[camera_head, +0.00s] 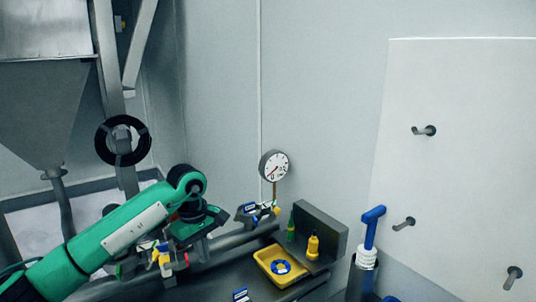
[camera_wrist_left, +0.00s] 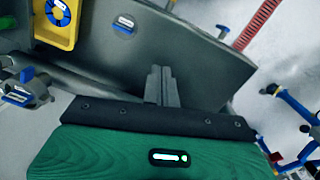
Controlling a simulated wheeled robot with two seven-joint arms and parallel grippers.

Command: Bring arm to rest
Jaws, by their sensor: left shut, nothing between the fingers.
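My left arm (camera_head: 110,235) is green and comes in from the lower left in the head view. Its far end bends down near the pipe, left of the yellow tray. In the left wrist view, my left gripper (camera_wrist_left: 161,72) has its two grey fingers together and empty, in front of a dark grey surface (camera_wrist_left: 195,50). In the head view the fingertips cannot be made out. My right gripper is in neither view.
A yellow tray (camera_head: 262,268) holds a blue ring (camera_head: 281,267). A yellow bottle (camera_head: 313,247) and a green bottle (camera_head: 291,228) stand beside a grey block. A gauge (camera_head: 273,165) rises behind. A blue-handled tool (camera_head: 369,235) stands right. A hopper (camera_head: 45,105) hangs left.

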